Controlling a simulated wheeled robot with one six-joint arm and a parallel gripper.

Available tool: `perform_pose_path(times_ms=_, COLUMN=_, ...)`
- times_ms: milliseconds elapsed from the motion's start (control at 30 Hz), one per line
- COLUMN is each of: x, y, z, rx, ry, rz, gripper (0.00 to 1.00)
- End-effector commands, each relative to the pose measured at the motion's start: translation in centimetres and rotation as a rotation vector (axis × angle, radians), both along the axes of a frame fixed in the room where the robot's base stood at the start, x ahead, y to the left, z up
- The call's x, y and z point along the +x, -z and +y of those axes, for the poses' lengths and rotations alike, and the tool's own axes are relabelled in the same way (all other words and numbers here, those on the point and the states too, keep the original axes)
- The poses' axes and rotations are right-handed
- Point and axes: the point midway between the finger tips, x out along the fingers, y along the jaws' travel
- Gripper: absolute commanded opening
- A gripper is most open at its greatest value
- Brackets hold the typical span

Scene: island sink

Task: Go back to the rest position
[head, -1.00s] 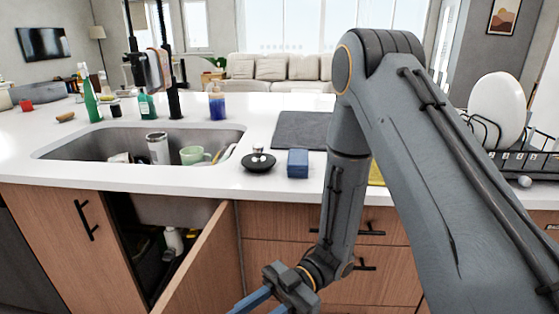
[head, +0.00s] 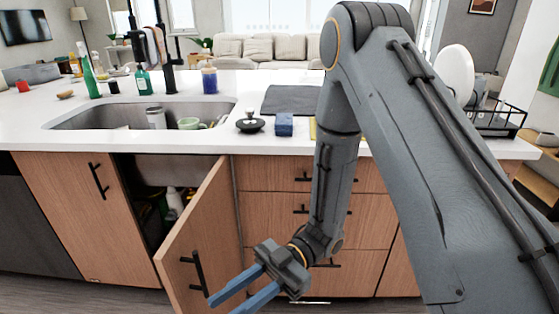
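My gripper (head: 222,303) is low in front of the island, at the lower middle of the head view. Its two blue fingers are apart and point to the lower left, with nothing visible between them. The fingers appear just right of the black handle on the open cabinet door (head: 202,225); I cannot tell the gap in depth. My arm (head: 400,130) folds down from the upper right and hides part of the drawers and countertop.
The cabinet under the sink (head: 150,115) stands open, with bottles (head: 174,200) inside. Bare floor shows at the lower left.

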Motion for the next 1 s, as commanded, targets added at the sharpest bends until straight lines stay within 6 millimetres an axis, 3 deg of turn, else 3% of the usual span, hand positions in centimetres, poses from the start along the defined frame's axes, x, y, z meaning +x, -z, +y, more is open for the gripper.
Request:
perform_pose_path(times_ms=267, x=4.2, y=1.3, z=1.3, rx=-0.104, ry=0.174, rz=-0.132, gripper=0.28)
perform_pose_path(times_ms=367, x=6.7, y=1.9, z=1.4, rx=-0.161, ry=0.264, rz=-0.191, gripper=0.28)
perform_pose_path(times_ms=533, x=12.1, y=2.7, z=0.7, rx=-0.293, ry=0.461, rz=-0.295, gripper=0.28)
perform_pose_path(times_ms=633, x=16.2, y=3.0, z=-0.9, rx=-0.399, ry=0.611, rz=-0.356, gripper=0.28)
perform_pose_path(times_ms=767, x=22.5, y=2.6, z=-5.6, rx=-0.594, ry=0.874, rz=-0.416, gripper=0.28)
perform_pose_path(times_ms=833, x=25.4, y=2.1, z=-9.5, rx=-0.721, ry=1.034, rz=-0.423, gripper=0.28)
perform_pose_path(times_ms=900, x=27.3, y=1.3, z=-13.9, rx=-0.851, ry=1.190, rz=-0.401, gripper=0.28)
perform_pose_path(times_ms=1000, x=28.1, y=0.1, z=-20.7, rx=-1.040, ry=1.403, rz=-0.321, gripper=0.28)
